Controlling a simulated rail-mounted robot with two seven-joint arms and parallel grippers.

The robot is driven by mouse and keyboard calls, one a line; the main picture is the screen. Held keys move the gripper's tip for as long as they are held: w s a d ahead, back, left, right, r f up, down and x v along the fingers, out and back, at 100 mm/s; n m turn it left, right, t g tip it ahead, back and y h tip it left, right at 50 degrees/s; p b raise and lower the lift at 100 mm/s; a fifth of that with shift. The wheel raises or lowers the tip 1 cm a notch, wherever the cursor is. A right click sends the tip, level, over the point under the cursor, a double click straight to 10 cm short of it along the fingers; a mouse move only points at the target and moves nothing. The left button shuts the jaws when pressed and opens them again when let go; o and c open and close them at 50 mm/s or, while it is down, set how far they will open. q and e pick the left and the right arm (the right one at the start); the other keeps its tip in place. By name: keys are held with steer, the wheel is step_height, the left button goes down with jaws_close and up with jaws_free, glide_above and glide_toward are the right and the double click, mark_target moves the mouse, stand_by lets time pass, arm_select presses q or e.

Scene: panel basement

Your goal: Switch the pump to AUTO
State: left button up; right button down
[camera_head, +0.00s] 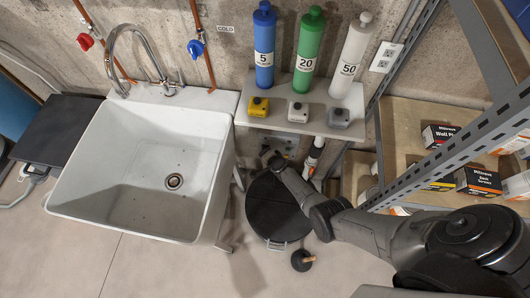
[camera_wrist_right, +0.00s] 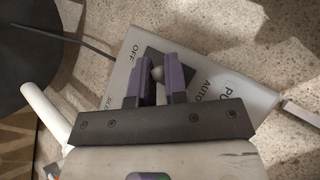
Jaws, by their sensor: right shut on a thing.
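The pump switch panel (camera_wrist_right: 215,85) is a light grey plate in the right wrist view, with OFF lettering at its upper left and AUTO lettering to the right of my fingers. A third label at the lower left is partly covered. The switch lever (camera_wrist_right: 158,73) has a round grey tip and stands between the purple-padded fingers of my right gripper (camera_wrist_right: 155,82), which is shut on it. I cannot tell which label the lever points to. In the head view the panel (camera_head: 288,145) sits low on the wall under the shelf, partly hidden by my right gripper (camera_head: 268,156).
A shelf (camera_head: 285,119) above the panel holds blue, green and white bottles and several small boxes. A white sink (camera_head: 95,190) stands at the left. A black round lid (camera_head: 275,220) lies below the panel. A metal rack (camera_head: 475,120) stands at the right.

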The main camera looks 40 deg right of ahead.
steer(key=shift+r+g+y+p, duration=0.15)
steer(key=shift+g+y+p, duration=0.15)
steer(key=shift+p, duration=0.35)
steer(key=shift+d, duration=0.1)
steer(key=c, duration=1.1)
jaws_free()
steer(key=shift+w, duration=0.1)
steer(key=shift+c, duration=0.2)
